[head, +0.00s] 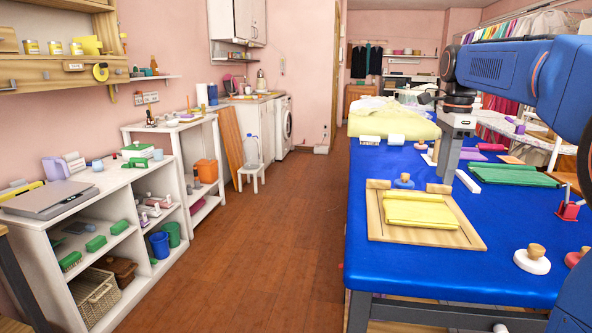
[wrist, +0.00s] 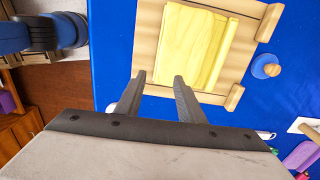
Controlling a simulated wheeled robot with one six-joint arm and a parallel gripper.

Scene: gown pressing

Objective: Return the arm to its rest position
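My gripper (head: 447,170) hangs from my blue arm at the right, pointing down above the blue table (head: 400,283), near the far edge of a wooden board. In the wrist view its two fingers (wrist: 158,82) stand apart with nothing between them. The wooden board (head: 448,238) lies on the table with a folded yellow gown (head: 418,212) on it. In the wrist view the yellow gown (wrist: 195,40) lies beyond the fingertips. I cannot tell the exact height of the fingertips above the table.
A blue knobbed press (head: 404,181) stands beside the board, and a white one (head: 532,259) is at the right. Green folded cloth (head: 515,175) lies behind, and pale yellow cloth (head: 393,122) is heaped at the far end. Open floor (head: 275,220) lies left of the table.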

